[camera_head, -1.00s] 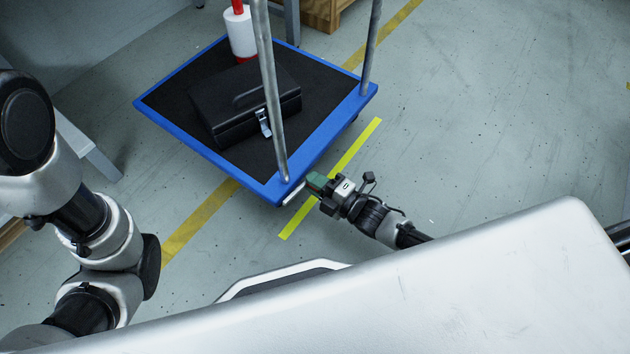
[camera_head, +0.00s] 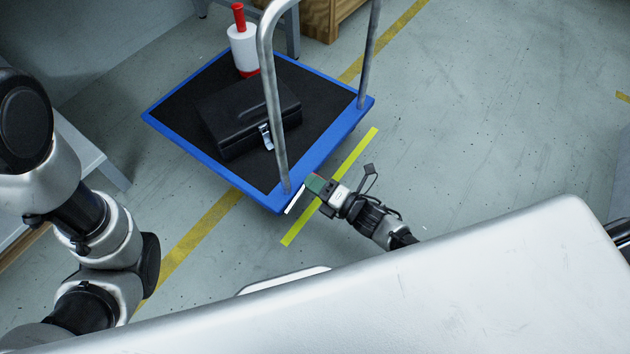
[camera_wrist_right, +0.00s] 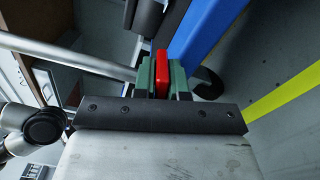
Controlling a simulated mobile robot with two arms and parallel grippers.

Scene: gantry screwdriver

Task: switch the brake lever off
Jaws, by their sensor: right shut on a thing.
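The blue trolley (camera_head: 232,183) with a black deck stands on the floor in the head view. The brake lever (camera_wrist_right: 161,70) shows in the right wrist view as a red piece between the green finger pads. My right gripper (camera_head: 314,183) is low at the trolley's near right corner, and its fingers are shut on the red lever. In the head view the fingers hide the red part. A thin white strip (camera_head: 295,200) shows beside the trolley's edge there. My left arm is at the left of the head view; its gripper is out of view.
A black toolbox (camera_head: 240,118) and a white bottle with a red top (camera_head: 243,48) stand on the deck. The trolley's grey metal handle (camera_head: 273,95) rises close to my right gripper. A wooden crate (camera_head: 318,18) stands behind.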

